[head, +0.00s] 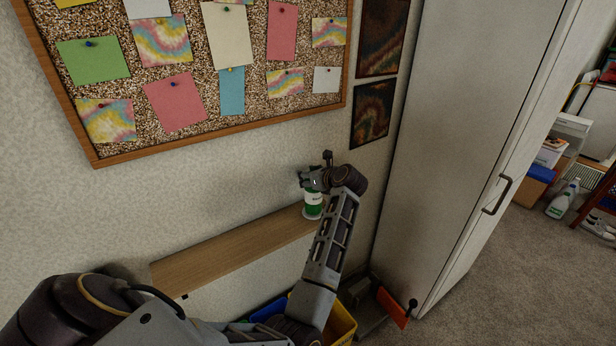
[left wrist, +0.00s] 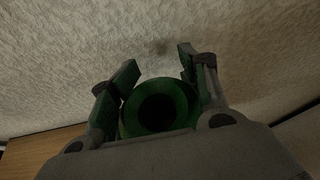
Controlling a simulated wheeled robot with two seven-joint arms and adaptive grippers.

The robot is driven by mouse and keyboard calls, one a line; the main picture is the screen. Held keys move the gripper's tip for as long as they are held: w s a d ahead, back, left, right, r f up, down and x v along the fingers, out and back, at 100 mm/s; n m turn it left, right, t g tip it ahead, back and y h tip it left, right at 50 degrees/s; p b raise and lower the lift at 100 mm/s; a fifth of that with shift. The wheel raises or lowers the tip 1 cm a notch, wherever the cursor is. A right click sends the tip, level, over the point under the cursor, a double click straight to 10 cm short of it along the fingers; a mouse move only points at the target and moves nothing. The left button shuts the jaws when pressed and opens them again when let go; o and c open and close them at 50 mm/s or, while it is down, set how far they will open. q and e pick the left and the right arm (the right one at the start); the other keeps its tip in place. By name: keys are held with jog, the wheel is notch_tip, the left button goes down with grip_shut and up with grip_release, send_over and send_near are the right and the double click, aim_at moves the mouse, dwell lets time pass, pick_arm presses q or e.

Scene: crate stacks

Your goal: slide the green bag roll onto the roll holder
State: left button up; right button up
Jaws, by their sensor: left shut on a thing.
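The green bag roll (head: 313,211) has a white label band and is upright above the right end of the wooden shelf in the head view. My left gripper (head: 311,183) is shut on it near its upper end. In the left wrist view the green bag roll (left wrist: 125,127) is seen along its axis, with a dark hollow core, between the two fingers of the left gripper (left wrist: 158,62). I cannot make out the roll holder in either view; my arm and gripper may hide it. My right gripper is not in view.
The wooden shelf (head: 215,252) runs along the wall beneath the pinboard (head: 200,125). A tall pale cabinet (head: 460,130) stands to the right of my forearm. A yellow crate (head: 341,322) and a blue one (head: 268,312) are below.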

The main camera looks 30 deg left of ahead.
pick_arm(q)
jog(key=shift+f, duration=0.3)
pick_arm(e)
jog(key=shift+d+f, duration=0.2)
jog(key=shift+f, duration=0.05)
pick_arm(q)
jog(key=o, duration=1.6)
jog(key=shift+o, duration=0.2)
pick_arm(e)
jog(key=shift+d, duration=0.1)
pick_arm(q)
jog(key=shift+r+p, duration=4.2)
jog(key=shift+r, duration=1.45)
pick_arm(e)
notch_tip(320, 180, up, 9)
pick_arm(q)
jog(key=shift+d, duration=0.1)
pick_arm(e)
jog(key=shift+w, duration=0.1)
